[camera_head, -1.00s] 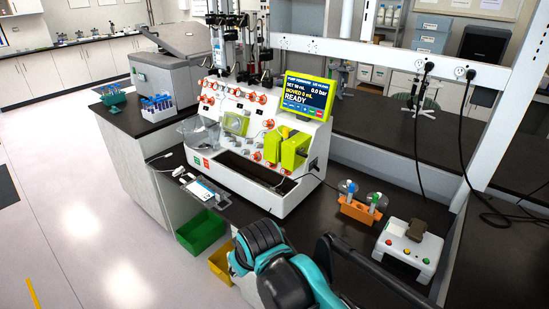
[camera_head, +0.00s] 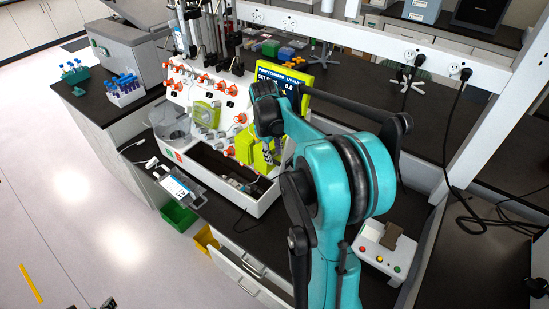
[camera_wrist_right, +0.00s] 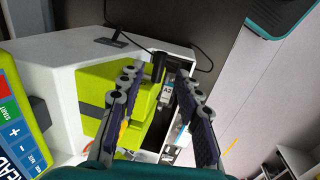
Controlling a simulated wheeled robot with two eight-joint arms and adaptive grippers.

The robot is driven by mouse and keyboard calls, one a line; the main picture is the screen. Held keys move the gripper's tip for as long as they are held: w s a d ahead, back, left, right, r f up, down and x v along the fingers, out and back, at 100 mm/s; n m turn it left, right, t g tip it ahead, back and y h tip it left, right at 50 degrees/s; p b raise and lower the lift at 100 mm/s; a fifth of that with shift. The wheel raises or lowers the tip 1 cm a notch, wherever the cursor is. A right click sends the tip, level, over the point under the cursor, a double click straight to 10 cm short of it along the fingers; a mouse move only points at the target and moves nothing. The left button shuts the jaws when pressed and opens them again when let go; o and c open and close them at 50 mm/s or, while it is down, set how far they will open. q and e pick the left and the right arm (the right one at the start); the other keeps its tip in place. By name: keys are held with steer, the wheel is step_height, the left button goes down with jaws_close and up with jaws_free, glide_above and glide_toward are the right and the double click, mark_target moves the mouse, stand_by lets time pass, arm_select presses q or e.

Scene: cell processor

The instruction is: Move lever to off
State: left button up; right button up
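The white cell processor (camera_head: 205,115) stands on the dark bench, with orange-red knobs, yellow-green blocks and a tilted screen. My right gripper (camera_wrist_right: 157,74) is open in the right wrist view, its dark fingers apart beside a yellow-green block (camera_wrist_right: 95,85). A short black cylinder (camera_wrist_right: 158,66) shows between the fingertips; I cannot tell if it is the lever or if they touch it. A flat black part (camera_wrist_right: 112,36) sits on the processor's white side. In the head view my right arm hides part of the processor's right side. Small dark tips at the bottom left edge may be my left gripper.
A white box with coloured buttons (camera_head: 379,253) stands on the bench at right. A tube rack (camera_head: 124,94) stands at left. Green (camera_head: 178,217) and yellow (camera_head: 205,241) bins are below the bench front. A black cable crosses the wrist view near the processor.

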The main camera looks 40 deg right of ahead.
steer(key=shift+w+d+f, duration=0.1)
steer(key=shift+d+f, duration=0.1)
steer(key=shift+f, duration=0.4)
steer(key=shift+w+d+f, duration=0.1)
steer(key=shift+d+f, duration=0.05)
steer(key=shift+f, duration=0.45)
steer(key=shift+s+f, duration=0.1)
steer(key=shift+f, duration=0.15)
jaws_close()
